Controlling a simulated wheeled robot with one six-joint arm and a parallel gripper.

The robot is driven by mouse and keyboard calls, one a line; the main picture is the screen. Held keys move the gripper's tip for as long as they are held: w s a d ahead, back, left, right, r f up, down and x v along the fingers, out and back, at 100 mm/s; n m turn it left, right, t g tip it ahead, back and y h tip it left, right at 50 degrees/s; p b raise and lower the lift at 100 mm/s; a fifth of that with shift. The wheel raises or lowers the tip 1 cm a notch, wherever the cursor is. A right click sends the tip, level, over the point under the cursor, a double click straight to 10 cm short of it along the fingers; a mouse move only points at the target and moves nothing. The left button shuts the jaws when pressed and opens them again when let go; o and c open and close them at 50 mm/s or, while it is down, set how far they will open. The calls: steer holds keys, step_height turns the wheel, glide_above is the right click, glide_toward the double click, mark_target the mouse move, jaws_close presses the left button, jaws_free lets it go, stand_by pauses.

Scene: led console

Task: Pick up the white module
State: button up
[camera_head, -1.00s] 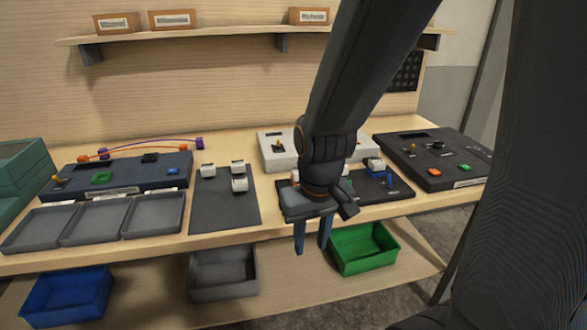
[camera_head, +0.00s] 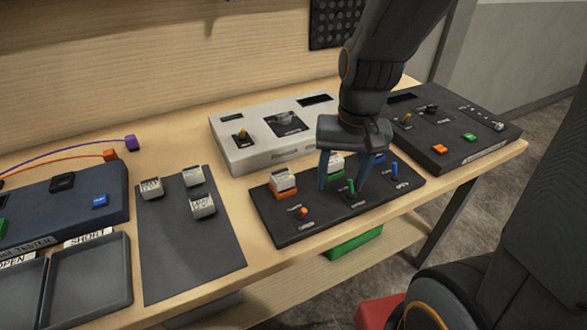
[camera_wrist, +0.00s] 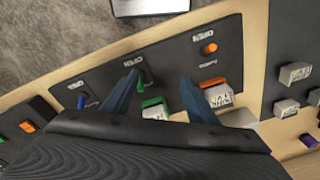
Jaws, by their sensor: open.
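My gripper (camera_head: 341,190) is open and empty, pointing down over the dark console (camera_head: 290,235) with colored levers. Its fingers also show in the wrist view (camera_wrist: 159,76). A white module (camera_head: 335,160) with green at its base shows between the fingers, and in the wrist view (camera_wrist: 154,110) it lies between them, partly hidden by my gripper. No contact is visible. Another white module (camera_head: 283,179) sits on an orange base at left; it also shows in the wrist view (camera_wrist: 219,97). A blue part (camera_head: 378,158) is at right, partly hidden.
Several white modules, one of them here (camera_head: 152,188), lie on a dark mat (camera_head: 190,255) at left. Green (camera_head: 351,187), orange (camera_head: 304,212) and blue (camera_head: 394,170) levers stand up near the fingers. A white console (camera_head: 240,155) is behind; another dark console (camera_head: 480,130) is at right.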

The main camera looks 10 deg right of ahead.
mark_target(283, 175)
steer(key=w+a+r+m+g+y+b, duration=0.2)
steer(key=w+a+r+m+y, duration=0.4)
steer(key=m, duration=0.6)
steer(key=a+f, duration=0.1)
steer(key=f, duration=0.1)
steer(key=a+f+h+p, duration=0.1)
steer(key=a+f, duration=0.1)
steer(key=f, duration=0.1)
steer(key=a+f+h, duration=0.1)
steer(key=a+f, duration=0.1)
steer(key=shift+w+f+p, duration=0.15)
steer(key=shift+w+p, duration=0.05)
steer(key=shift+p, duration=0.2)
steer(key=shift+c, duration=0.3)
steer(key=c, duration=1.1)
